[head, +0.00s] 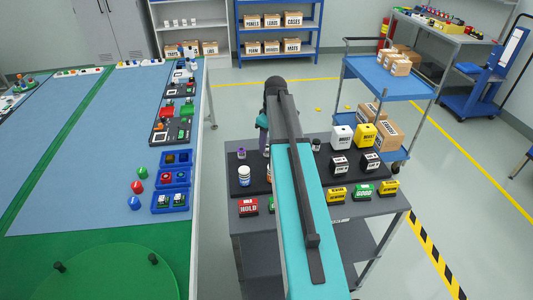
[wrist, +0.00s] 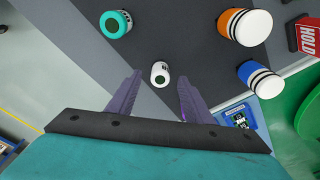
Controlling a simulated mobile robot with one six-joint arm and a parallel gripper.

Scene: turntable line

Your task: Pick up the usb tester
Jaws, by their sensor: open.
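My gripper (wrist: 156,88) is open above the dark mat (wrist: 200,50), its purple fingers apart and nothing held. A small white cylinder with a dark round mark (wrist: 160,73) shows between and just beyond the fingertips in the wrist view. No label says usb tester, so I cannot tell whether this cylinder is it. A teal cylinder (wrist: 115,23) is at upper left. White cylinders with an orange band (wrist: 245,26) and a blue band (wrist: 260,79) are to the right. In the head view my arm hides part of the mat.
A red HOLD block (head: 247,207) and a green GOOD block (head: 363,191) stand along the cart's (head: 385,205) near edge. White (head: 341,136) and yellow (head: 362,134) cubes stand on the cart. Blue trays (head: 170,180) are on the table to the left.

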